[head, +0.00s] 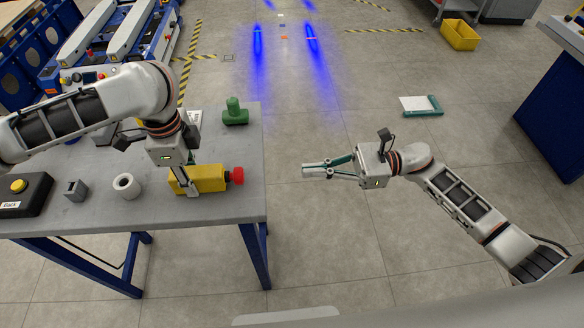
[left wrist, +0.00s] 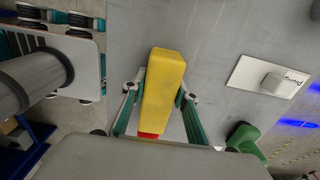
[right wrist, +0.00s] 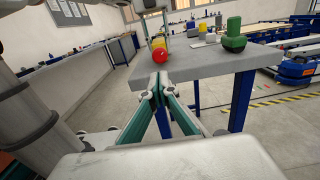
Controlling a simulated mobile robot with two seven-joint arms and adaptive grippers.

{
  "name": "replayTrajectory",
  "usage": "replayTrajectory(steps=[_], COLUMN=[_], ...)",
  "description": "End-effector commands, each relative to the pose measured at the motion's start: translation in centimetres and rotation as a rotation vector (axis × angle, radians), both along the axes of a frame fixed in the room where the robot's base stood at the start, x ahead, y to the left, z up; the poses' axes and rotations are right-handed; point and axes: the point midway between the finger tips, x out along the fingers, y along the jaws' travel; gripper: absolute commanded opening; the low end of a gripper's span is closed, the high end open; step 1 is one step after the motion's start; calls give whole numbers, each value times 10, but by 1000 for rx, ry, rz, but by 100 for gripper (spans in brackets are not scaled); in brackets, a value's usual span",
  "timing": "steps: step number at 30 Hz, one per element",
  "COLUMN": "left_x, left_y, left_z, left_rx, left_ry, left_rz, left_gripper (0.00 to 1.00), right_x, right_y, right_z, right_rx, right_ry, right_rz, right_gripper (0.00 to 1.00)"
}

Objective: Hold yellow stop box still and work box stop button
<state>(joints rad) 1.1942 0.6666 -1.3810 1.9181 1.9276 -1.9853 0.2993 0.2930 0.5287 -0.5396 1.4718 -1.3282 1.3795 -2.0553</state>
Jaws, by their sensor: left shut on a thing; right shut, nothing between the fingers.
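The yellow stop box (head: 209,178) lies on the grey table near its right edge. Its red stop button (head: 237,176) faces right, toward the table edge; it also shows in the right wrist view (right wrist: 159,55). My left gripper (head: 190,190) is shut on the yellow box from above; in the left wrist view its fingers stand on both sides of the box (left wrist: 163,80). My right gripper (head: 306,170) is shut and empty, off the table to the right of the red button and apart from it. In the right wrist view its closed fingertips (right wrist: 158,82) are below the button.
On the grey table (head: 110,205) stand a green piece (head: 235,114), a white ring (head: 127,186), a small grey block (head: 76,190) and a black box with a yellow button (head: 20,190). Open floor lies between table and right arm. A yellow bin (head: 459,35) is far right.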

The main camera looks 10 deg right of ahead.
Motion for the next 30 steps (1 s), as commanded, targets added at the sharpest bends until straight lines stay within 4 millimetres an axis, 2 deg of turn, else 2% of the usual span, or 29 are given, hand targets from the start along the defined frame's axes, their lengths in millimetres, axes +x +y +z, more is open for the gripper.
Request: replayTrajectory(steps=[12, 18, 24, 30], left_x=[0, 0, 0, 0], left_y=[0, 0, 0, 0], left_z=[0, 0, 0, 0], left_rx=[0, 0, 0, 1], left_ry=[0, 0, 0, 0], left_rz=[0, 0, 0, 0], left_gripper=[1, 1, 1, 1], right_x=[0, 0, 0, 0], right_y=[81, 111, 125, 127], right_z=[1, 1, 1, 1], right_rx=[5, 4, 1, 1], right_ry=[-1, -1, -1, -1], right_rz=[2, 1, 0, 0], right_gripper=[0, 0, 0, 0])
